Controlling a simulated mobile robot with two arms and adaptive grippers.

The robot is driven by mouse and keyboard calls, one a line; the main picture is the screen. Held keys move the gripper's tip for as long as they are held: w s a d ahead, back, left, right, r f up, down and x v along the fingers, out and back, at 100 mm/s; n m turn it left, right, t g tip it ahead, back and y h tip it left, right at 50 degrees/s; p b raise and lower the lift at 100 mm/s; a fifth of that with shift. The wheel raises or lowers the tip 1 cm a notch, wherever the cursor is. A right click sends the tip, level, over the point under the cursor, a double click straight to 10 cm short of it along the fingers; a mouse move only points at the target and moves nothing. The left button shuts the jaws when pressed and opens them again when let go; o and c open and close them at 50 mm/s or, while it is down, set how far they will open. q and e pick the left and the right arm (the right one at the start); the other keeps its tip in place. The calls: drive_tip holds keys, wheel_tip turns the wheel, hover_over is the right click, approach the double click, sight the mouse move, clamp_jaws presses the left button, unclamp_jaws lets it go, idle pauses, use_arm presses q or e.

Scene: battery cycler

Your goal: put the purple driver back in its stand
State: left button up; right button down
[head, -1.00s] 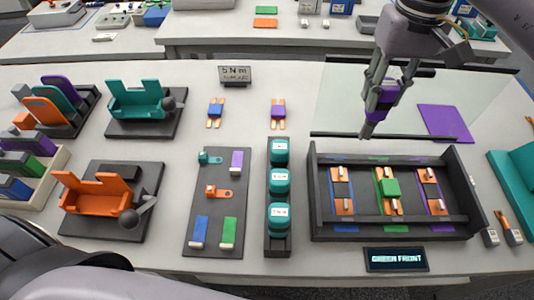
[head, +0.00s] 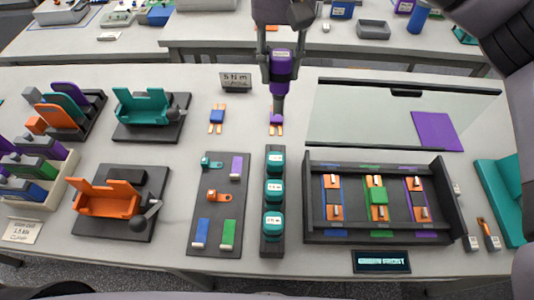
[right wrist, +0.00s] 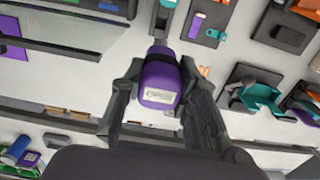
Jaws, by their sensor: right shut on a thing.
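The purple driver (head: 282,66) is upright in my right gripper (head: 280,74), tip downward. In the head view its lower end overlaps a purple block with orange tabs (head: 276,119); I cannot tell whether they touch. The right wrist view shows the driver's purple body (right wrist: 160,82) between the two fingers of the right gripper (right wrist: 161,88). A cream rack (head: 62,180) at the far left holds purple, green and blue pieces with grey parts. I cannot tell whether it is the driver's stand. My left gripper is not in view.
A dark row holder with teal pieces (head: 273,248) is in front.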

wheel_tip(320, 180, down, 20)
drive_tip(key=p, duration=0.5)
drive_tip(key=shift+r+p, duration=0.15)
drive_tip(key=shift+p, duration=0.25)
drive_tip(key=shift+s, duration=0.15)
drive_tip(key=c, duration=1.3)
unclamp_jaws()
drive_tip(key=shift+o, duration=0.4)
